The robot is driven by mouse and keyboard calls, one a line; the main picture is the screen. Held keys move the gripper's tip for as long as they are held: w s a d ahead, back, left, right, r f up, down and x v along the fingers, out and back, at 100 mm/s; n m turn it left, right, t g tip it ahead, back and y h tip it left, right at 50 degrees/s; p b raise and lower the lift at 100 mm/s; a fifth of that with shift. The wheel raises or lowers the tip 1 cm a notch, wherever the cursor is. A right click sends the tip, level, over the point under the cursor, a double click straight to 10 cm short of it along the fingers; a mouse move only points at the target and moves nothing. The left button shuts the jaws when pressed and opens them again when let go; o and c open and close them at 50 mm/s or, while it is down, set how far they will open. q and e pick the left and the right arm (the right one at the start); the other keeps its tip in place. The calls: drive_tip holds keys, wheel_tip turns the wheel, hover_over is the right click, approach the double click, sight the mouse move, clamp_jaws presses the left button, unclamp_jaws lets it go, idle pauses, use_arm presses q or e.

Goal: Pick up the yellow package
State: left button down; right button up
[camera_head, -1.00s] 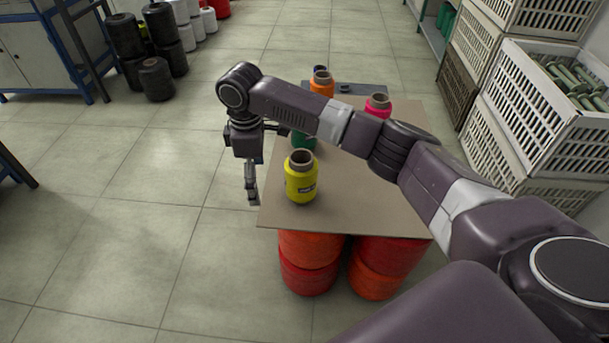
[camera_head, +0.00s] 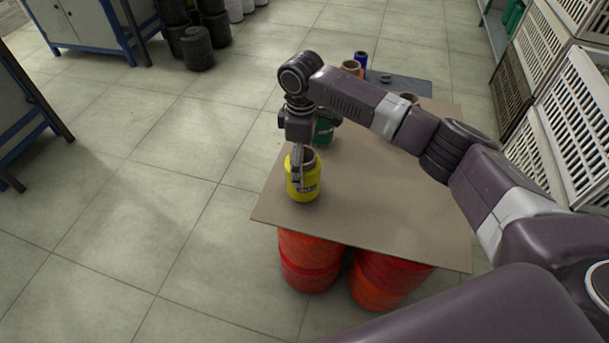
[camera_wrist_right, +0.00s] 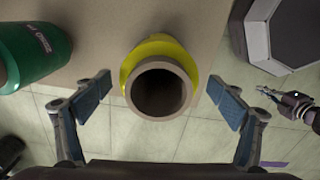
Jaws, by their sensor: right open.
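The yellow package (camera_head: 303,188), a cone of yarn with a brown tube top, stands upright near the left edge of the table board. My right gripper (camera_head: 297,183) is above it, pointing down, with a finger in front of its upper part. In the right wrist view the yellow package (camera_wrist_right: 143,52) sits centrally between the two spread fingers of my right gripper (camera_wrist_right: 160,100). Clear gaps show on both sides, so it is not gripped. What looks like my left gripper (camera_wrist_right: 268,92) shows small at the right of the wrist view; its jaw state is unclear.
A green cone (camera_head: 323,131) stands just behind the yellow one, at left in the wrist view (camera_wrist_right: 32,52). Orange (camera_head: 351,68) and blue (camera_head: 361,59) cones stand farther back. The board (camera_head: 380,215) is clear at its front right. White crates (camera_head: 580,120) are stacked right.

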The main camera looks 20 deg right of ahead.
drive_tip(key=f, duration=0.4)
drive_tip(key=shift+d+f+b, duration=0.15)
drive_tip(key=shift+d+b, duration=0.1)
drive_tip(key=shift+b, duration=0.05)
use_arm(q)
drive_tip(key=shift+w+d+r, duration=0.1)
drive_tip(key=shift+w+r, duration=0.35)
drive_tip(key=shift+r, duration=0.2)
drive_tip(key=shift+w+d+r, duration=0.1)
drive_tip(key=shift+w+r, duration=0.3)
drive_tip(key=shift+r, duration=0.2)
use_arm(e)
drive_tip(key=shift+s, duration=0.1)
drive_tip(key=shift+c, duration=0.5)
drive_tip(key=c, duration=1.4)
